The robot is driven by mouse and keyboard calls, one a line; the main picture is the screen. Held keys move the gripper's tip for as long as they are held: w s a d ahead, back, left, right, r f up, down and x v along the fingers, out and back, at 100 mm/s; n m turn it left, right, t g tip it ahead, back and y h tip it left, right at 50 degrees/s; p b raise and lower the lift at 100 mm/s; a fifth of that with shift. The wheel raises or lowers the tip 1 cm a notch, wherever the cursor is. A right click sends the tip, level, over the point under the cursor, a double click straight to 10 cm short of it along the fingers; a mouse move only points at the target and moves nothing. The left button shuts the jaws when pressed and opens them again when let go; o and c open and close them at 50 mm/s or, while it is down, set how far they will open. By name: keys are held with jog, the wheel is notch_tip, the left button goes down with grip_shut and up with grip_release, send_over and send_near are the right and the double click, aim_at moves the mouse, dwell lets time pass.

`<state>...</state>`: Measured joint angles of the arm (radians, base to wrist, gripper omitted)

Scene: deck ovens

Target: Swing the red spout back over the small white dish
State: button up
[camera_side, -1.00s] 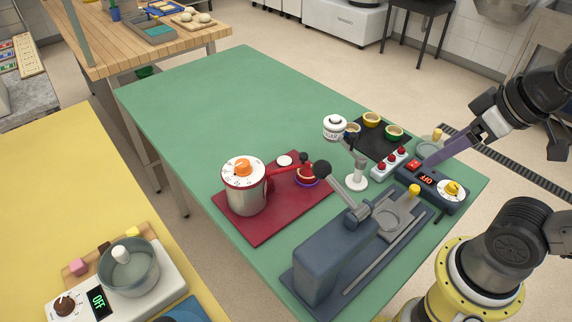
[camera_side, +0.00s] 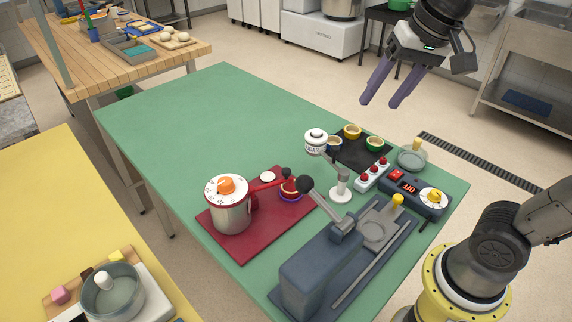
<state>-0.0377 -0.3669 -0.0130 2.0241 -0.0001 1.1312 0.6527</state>
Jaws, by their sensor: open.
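The red spout (camera_side: 265,185) sticks out to the right from a silver pot (camera_side: 231,214) with a white dial top and an orange knob. Its outer end, with a black ball (camera_side: 281,173), is by a small purple-rimmed bowl (camera_side: 291,194). The small white dish (camera_side: 267,177) sits just behind the spout, apart from its end. The pot, bowl and dish are on a red board (camera_side: 247,249). My gripper (camera_side: 382,104) is open and empty, its two purple fingers pointing down, high at the upper right, far from the spout.
A grey press with a black-ball lever (camera_side: 305,184) stands at front right. The green table's (camera_side: 190,130) back left is clear.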

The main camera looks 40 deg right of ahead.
jog(key=w+a+m+g, duration=0.1)
jog(key=w, duration=0.6)
jog(key=m+g, duration=0.1)
jog(key=g, duration=0.2)
send_over(286, 169)
notch_tip(286, 169, down, 10)
notch_tip(286, 169, down, 14)
jog(key=shift+s+f, duration=0.1)
jog(key=shift+c, duration=0.3)
grip_shut()
dwell(0.4)
